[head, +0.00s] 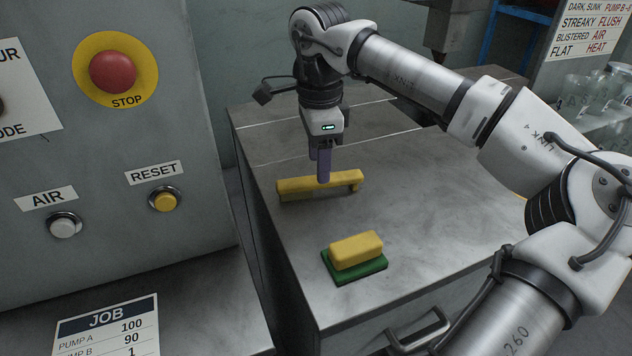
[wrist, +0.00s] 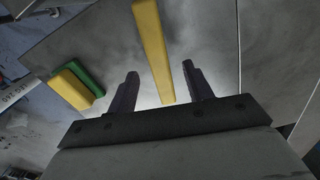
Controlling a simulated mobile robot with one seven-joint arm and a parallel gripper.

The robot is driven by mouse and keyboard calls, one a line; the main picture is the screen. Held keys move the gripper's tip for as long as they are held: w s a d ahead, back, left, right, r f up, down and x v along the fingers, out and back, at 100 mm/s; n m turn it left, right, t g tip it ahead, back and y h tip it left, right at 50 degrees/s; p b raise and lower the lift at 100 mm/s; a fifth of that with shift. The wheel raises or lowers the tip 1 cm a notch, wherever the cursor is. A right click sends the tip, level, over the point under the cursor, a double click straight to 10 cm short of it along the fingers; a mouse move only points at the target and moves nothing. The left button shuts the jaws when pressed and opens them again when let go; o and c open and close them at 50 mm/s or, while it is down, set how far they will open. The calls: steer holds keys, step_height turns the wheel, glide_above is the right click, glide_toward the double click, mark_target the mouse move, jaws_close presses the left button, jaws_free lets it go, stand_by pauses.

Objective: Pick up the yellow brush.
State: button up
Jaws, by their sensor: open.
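The yellow brush (head: 297,187) is a long, narrow bar lying on the metal cabinet top, with a downturned right end in the head view. In the wrist view the brush (wrist: 152,40) runs lengthwise between my two fingers. My gripper (head: 322,178) points straight down over the brush's middle, with its dark fingers apart and empty. In the wrist view my gripper (wrist: 160,72) has a finger on each side of the bar. The fingertips overlap the brush in the head view, so I cannot tell their exact height. The brush's underside is hidden.
A yellow block on a green base (head: 356,252) sits nearer on the same metal top (head: 440,200); it also shows in the wrist view (wrist: 72,88). A control panel (head: 110,200) with buttons stands at the left. Glass jars (head: 600,90) stand at the right.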

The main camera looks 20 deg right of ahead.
steer(key=shift+a+f+p, duration=0.1)
steer(key=shift+f+p, duration=0.25)
steer(key=shift+f, duration=1.95)
jaws_close()
steer(key=shift+r, duration=0.15)
step_height(320, 180, up, 20)
steer(key=p, duration=1.4)
